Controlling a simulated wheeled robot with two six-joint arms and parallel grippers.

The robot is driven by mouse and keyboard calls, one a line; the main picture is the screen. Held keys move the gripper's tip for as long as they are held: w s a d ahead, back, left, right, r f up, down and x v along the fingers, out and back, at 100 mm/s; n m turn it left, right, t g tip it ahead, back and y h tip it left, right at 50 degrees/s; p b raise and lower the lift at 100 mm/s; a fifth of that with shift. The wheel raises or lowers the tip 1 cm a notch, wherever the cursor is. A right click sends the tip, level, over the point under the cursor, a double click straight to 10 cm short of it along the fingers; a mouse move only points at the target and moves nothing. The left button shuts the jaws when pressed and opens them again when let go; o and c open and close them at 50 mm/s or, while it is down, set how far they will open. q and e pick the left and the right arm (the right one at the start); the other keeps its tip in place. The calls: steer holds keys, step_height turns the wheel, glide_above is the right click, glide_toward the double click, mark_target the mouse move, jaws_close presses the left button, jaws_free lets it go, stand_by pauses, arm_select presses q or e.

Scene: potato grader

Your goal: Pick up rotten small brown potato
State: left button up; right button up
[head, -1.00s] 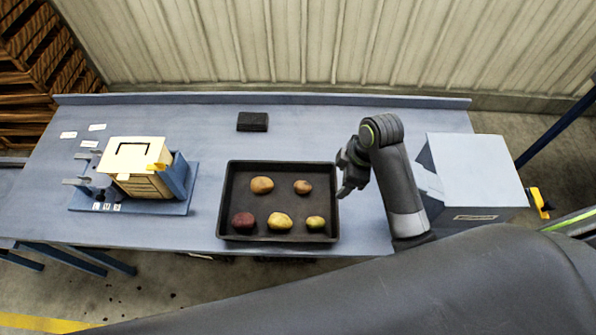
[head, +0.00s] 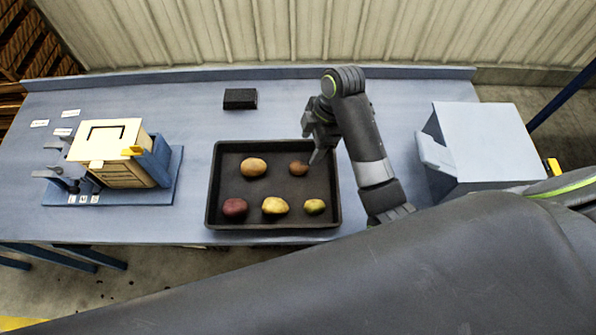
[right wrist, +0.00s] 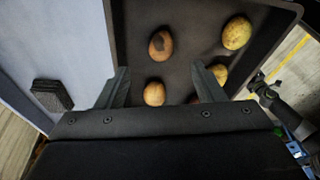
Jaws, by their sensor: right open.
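A small brown potato (head: 298,168) lies at the back right of a black tray (head: 211,185). My right gripper (head: 314,158) is open and empty, just right of the small brown potato in the head view. I cannot tell its height above the tray.
A red potato (head: 235,207), a yellow potato (head: 275,206) and a small greenish potato (head: 314,206) lie along the tray's front. A black block (head: 240,98) lies behind the tray. A cream box (head: 108,155) stands left, a grey-blue bin (head: 480,140) right.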

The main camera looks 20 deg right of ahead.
mark_target(301, 164)
steer(key=b+x, duration=0.2)
steer(key=x, duration=0.1)
steer(key=shift+s+f+b, duration=0.1)
steer(key=shift+f+b, duration=0.15)
steer(key=shift+b, duration=0.05)
steer(key=shift+a+f+b, duration=0.15)
steer(key=shift+f+b, duration=0.2)
steer(key=shift+f, duration=0.05)
steer(key=shift+a+f+b, duration=0.1)
steer(key=shift+f+b, duration=0.2)
steer(key=shift+b, duration=0.05)
steer(key=b+x, duration=0.2)
steer(key=x, duration=0.1)
steer(key=shift+a+f, duration=0.25)
steer(key=shift+f, duration=0.45)
steer(key=c, duration=1.1)
